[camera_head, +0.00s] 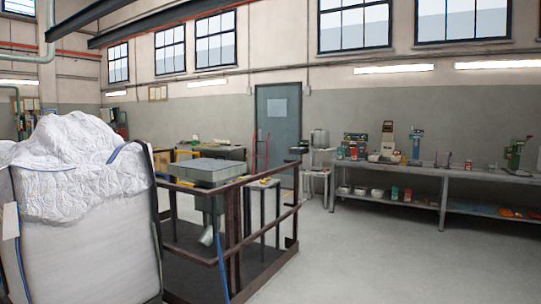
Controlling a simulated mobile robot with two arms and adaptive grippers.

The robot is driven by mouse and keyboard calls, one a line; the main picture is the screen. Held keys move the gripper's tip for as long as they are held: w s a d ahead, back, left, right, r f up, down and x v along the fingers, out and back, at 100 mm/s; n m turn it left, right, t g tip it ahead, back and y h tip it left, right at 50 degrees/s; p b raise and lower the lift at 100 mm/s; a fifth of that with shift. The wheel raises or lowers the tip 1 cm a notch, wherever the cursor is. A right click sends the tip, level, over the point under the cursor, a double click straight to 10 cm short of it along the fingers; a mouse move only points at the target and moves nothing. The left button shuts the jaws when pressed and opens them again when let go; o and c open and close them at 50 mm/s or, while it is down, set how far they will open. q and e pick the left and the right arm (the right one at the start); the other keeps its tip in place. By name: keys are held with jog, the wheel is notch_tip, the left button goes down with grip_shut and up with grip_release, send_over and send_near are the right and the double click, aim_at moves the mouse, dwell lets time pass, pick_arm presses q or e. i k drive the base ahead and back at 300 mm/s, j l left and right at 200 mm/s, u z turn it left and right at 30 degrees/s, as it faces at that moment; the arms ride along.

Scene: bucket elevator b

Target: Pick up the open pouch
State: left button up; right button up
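I cannot make out an open pouch in the head view. Small colored items stand on the long grey workbench (462,178) at the right, too small to tell whether one is a pouch. A large white bulk bag (82,235) with a crumpled top and blue straps fills the left foreground. Neither of my grippers shows in the view.
A brown-railed platform (240,232) with a grey metal hopper (208,171) stands beside the bulk bag. A grey-blue door (279,125) is in the back wall. Open grey floor (385,260) lies in the middle and right foreground.

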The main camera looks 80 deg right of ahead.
aim_at(354, 150)
jog(key=z, duration=3.45)
jog(key=i, duration=9.35)
jog(key=j+u, duration=0.05)
jog(key=j, duration=0.15)
